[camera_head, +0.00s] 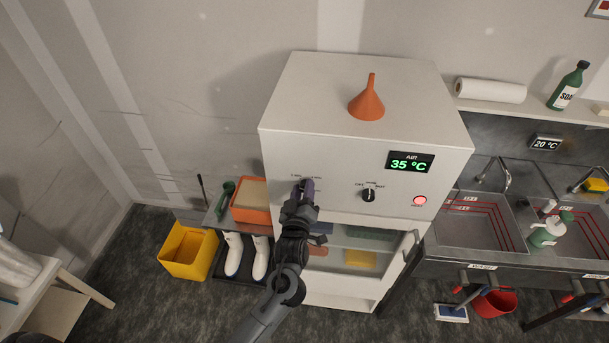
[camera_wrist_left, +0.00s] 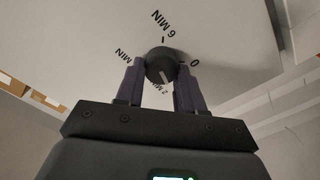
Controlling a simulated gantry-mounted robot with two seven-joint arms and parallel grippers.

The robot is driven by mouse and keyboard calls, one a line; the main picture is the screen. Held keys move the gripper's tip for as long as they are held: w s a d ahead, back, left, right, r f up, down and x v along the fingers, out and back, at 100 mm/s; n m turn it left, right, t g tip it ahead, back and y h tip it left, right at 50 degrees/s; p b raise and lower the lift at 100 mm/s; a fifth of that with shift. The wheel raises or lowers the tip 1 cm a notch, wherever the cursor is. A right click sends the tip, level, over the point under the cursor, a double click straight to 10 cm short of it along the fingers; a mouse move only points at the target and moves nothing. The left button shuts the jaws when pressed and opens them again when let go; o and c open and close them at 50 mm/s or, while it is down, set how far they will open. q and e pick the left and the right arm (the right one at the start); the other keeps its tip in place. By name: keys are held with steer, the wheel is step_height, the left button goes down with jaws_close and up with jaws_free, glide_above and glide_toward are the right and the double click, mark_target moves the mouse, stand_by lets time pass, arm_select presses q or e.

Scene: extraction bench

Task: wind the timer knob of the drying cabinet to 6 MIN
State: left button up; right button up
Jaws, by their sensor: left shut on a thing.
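The white drying cabinet (camera_head: 310,95) stands at the centre of the head view. My left gripper (camera_head: 303,186) is at the left of its front panel and hides the timer knob there. In the left wrist view the round dark timer knob (camera_wrist_left: 160,66) sits between the two purple fingers of my left gripper (camera_wrist_left: 161,78), which is shut on it. Labels around it read 6 MIN at the top, 0 at right, 2 MIN below and a partly covered MIN at left. A pale mark on the knob points down toward 2 MIN. My right gripper is not in view.
A second knob (camera_head: 369,194), a 35 °C display (camera_head: 410,162) and a lit red button (camera_head: 420,200) are to the right on the panel. An orange funnel (camera_head: 367,103) stands on top. The cabinet's lower compartment is open. A yellow bin (camera_head: 188,252) stands left.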

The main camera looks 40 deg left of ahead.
arm_select(q)
steer(key=m+p, duration=0.2)
steer(key=m, duration=0.1)
steer(key=m+p, duration=0.2)
steer(key=m, duration=0.1)
steer(key=f+m+p, duration=0.1)
steer(key=m+p, duration=0.1)
steer(key=m, duration=0.1)
steer(key=shift+d+f+m, duration=0.1)
steer(key=shift+d+m, duration=0.2)
steer(key=shift+d, duration=0.05)
steer(key=o, duration=1.1)
steer(key=shift+c, duration=0.2)
steer(key=shift+r, duration=0.25)
steer(key=shift+a, duration=0.1)
